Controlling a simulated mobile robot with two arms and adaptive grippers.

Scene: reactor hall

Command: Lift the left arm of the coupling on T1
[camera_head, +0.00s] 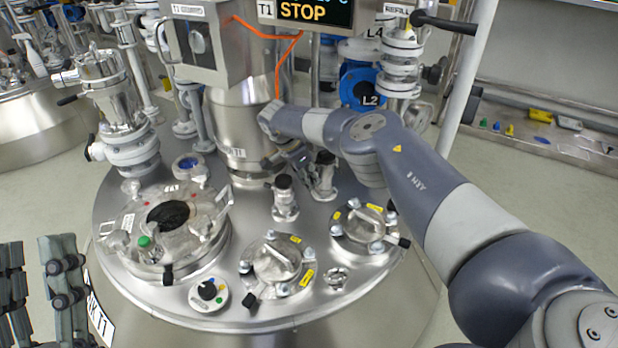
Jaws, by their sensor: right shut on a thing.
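Tank T1 (120,262) is a round steel vessel with fittings on its lid. My right arm reaches in from the right over the lid. Its dark gripper (297,158) is shut beside a short upright steel fitting (323,178), which looks like the coupling. What lies between the fingertips is small and partly hidden, so I cannot clearly make out the coupling's left arm. A second short steel fitting (284,198) stands just in front, to the left. My left gripper (38,288) is at the lower left edge, its fingers apart and empty, away from the lid.
A large round manway (150,254) fills the lid's left side, with two smaller clamped covers (277,264) at the front. The steel agitator column (240,125) rises behind the gripper. Valves and pipes (401,60) stand behind. A side bench (560,135) holds small items.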

